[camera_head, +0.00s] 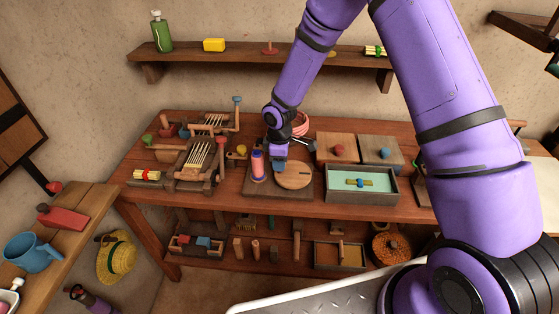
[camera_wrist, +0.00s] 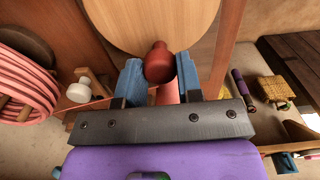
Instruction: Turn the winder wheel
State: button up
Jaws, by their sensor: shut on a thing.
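The winder wheel (camera_head: 296,176) is a round, pale wooden disc on a board on the workbench, just right of a pink and blue spool (camera_head: 257,164). In the wrist view, the wheel (camera_wrist: 150,18) fills the top middle, and its red knob (camera_wrist: 158,62) stands near the edge closest to me. My gripper (camera_head: 279,162) is over the back left part of the wheel. In the wrist view, its blue fingers (camera_wrist: 159,78) are closed on either side of the red knob. In the head view my gripper hides the knob.
A coil of pink cord (camera_head: 300,126) stands behind my gripper. Right of the wheel are a tray (camera_head: 330,196) with a green lining and wooden boxes (camera_head: 337,140) with coloured knobs. A wooden frame strung with cords (camera_head: 195,160) stands at the left. A wall shelf (camera_head: 220,55) runs behind.

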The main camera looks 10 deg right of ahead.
jog(key=o, duration=0.9)
jog(key=shift+o, duration=0.2)
jog(key=shift+r, duration=0.1)
notch_tip(320, 180, up, 11)
